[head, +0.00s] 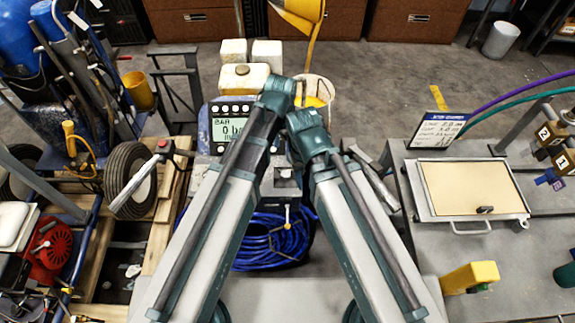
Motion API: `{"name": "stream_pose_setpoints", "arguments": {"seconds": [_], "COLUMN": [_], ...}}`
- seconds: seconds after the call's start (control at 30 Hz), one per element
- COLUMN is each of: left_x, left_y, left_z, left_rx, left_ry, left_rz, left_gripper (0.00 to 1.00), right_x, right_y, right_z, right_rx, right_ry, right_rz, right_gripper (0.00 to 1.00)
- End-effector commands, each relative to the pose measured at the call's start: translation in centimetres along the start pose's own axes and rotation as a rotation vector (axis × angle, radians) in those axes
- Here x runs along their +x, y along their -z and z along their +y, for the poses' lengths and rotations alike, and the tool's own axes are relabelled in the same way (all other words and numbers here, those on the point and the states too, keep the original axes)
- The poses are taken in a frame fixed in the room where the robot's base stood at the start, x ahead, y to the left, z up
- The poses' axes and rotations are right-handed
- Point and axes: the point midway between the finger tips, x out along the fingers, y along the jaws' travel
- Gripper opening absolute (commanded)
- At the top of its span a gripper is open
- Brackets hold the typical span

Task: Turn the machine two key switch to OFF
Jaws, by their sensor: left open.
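My left arm comes up from the lower left and my right arm from the lower right, and they almost meet at the picture's middle. My left gripper (301,94) shows only as a small grey part beside the arm's teal end; it is open and holds nothing that I can see. My right gripper is hidden behind its own arm.
A striper with a lit display (232,128) and a blue hose coil (268,243) stands in the middle. A metal bench at right holds a framed tan panel (470,188), a sign (437,130) and a yellow block (470,277). A wheeled cart stands at left.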

Motion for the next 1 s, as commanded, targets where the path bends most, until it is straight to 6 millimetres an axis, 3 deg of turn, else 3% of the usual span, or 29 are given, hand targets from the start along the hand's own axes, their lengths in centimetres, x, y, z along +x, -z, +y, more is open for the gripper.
{"name": "stream_pose_setpoints", "arguments": {"seconds": [0.1, 0.47, 1.0], "left_x": [-0.5, 0.8, 7.8], "left_y": [0.9, 0.9, 0.9], "left_z": [-0.6, -0.3, -0.3], "left_rx": [0.054, 0.062, 0.061], "left_ry": [-0.006, -0.006, -0.006], "left_rz": [0.009, 0.007, 0.007], "left_gripper": [0.72, 0.72, 0.72], "right_x": [-0.5, 0.8, 7.7], "right_y": [0.0, 0.0, 0.5], "right_z": [0.1, -0.1, -0.7], "right_rx": [0.0, 0.0, 0.0], "right_ry": [0.0, 0.0, 0.0], "right_rz": [0.0, 0.0, 0.0], "right_gripper": [0.5, 0.5, 0.5]}}
